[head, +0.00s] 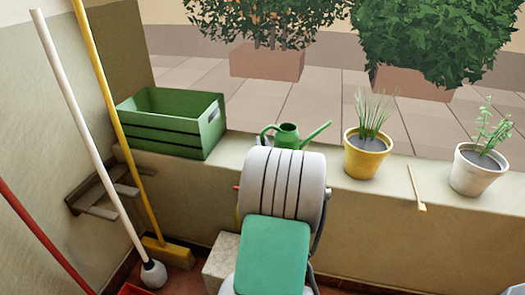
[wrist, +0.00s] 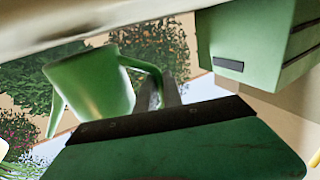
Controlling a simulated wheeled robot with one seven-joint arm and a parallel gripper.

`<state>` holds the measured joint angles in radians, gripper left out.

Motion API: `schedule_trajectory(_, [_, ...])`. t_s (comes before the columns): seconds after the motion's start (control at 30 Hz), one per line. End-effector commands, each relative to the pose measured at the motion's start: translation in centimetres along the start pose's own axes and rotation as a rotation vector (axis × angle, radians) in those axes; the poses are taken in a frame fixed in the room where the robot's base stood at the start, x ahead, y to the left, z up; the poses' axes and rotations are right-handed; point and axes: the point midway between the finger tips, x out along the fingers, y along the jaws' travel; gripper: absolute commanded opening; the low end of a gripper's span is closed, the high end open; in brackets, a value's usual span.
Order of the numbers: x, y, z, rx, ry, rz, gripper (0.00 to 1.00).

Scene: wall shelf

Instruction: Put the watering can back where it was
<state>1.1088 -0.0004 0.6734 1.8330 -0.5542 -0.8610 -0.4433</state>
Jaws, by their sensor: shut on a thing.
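The green watering can (head: 288,136) shows in the head view at the wall ledge, between the green crate and the yellow pot, with its spout to the right. My arm hides its lower part. In the wrist view, which is upside down, the can (wrist: 92,82) is at the left and its handle runs between my gripper's fingers (wrist: 166,94). My gripper is shut on the handle. The can's base is close to the ledge (wrist: 150,16); I cannot tell whether it touches. The gripper is hidden behind my arm in the head view.
A green slatted crate (head: 165,137) stands on the ledge to the left. A yellow pot (head: 366,162) with grass, a small wooden-handled tool (head: 417,190) and a white pot (head: 474,175) are to the right. A white pole (head: 90,120) and a yellow broom (head: 115,115) lean at the left.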

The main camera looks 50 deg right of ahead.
Motion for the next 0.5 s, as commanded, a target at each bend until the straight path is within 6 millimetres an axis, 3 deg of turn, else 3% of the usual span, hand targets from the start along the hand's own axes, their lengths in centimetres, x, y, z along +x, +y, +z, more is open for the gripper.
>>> schedule_trajectory(0.03, [-0.04, 0.04, 1.52, 0.001, -0.004, 0.000, 0.00])
schedule_trajectory(0.1, [-0.05, 0.05, 2.09, 0.001, -0.001, 0.001, 0.00])
schedule_trajectory(0.47, [-0.08, 0.04, 2.33, 0.000, 0.000, 0.001, 0.00])
schedule_trajectory(0.5, [-0.10, 0.03, 2.23, 0.001, -0.002, 0.001, 0.14])
